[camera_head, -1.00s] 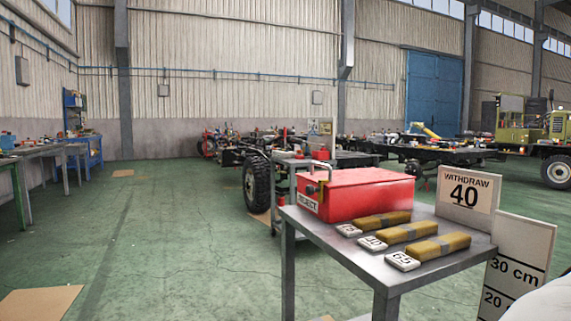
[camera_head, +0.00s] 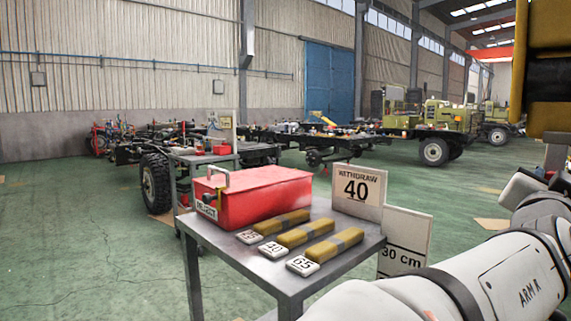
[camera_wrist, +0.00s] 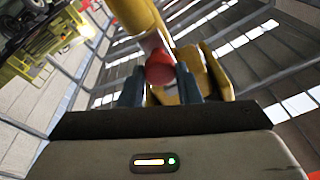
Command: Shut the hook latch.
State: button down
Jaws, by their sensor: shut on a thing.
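In the wrist view my gripper (camera_wrist: 158,72) has its two blue-grey fingers on either side of a red knob (camera_wrist: 160,70). The fingers are shut on the knob. The knob ends a pale shaft that leads up to a yellow bar (camera_wrist: 137,16), which looks like part of the hook latch. More yellow parts (camera_wrist: 200,78) show behind the right finger. In the head view a large yellow part with a dark section (camera_head: 547,108) fills the top right corner. My arm reaches in at the lower right; my gripper is outside that view. The latch's catch cannot be made out.
A metal table (camera_head: 275,272) holds a red box (camera_head: 265,195), several yellow bars (camera_head: 305,234) with number tags, and a "WITHDRAW 40" sign (camera_head: 358,190). A "30 cm" board (camera_head: 404,240) stands beside it. A cart and vehicle chassis (camera_head: 435,150) are farther back. Green floor is free at left.

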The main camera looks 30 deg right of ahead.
jog(key=shift+f, duration=0.4)
jog(key=c, duration=1.5)
grip_release()
jog(key=o, duration=0.4)
jog(key=shift+w+r, duration=0.1)
jog(key=shift+o, duration=0.2)
jog(key=shift+a, duration=0.1)
jog(key=p+v, duration=0.3)
jog(key=v, duration=0.4)
jog(key=shift+a+p, duration=0.35)
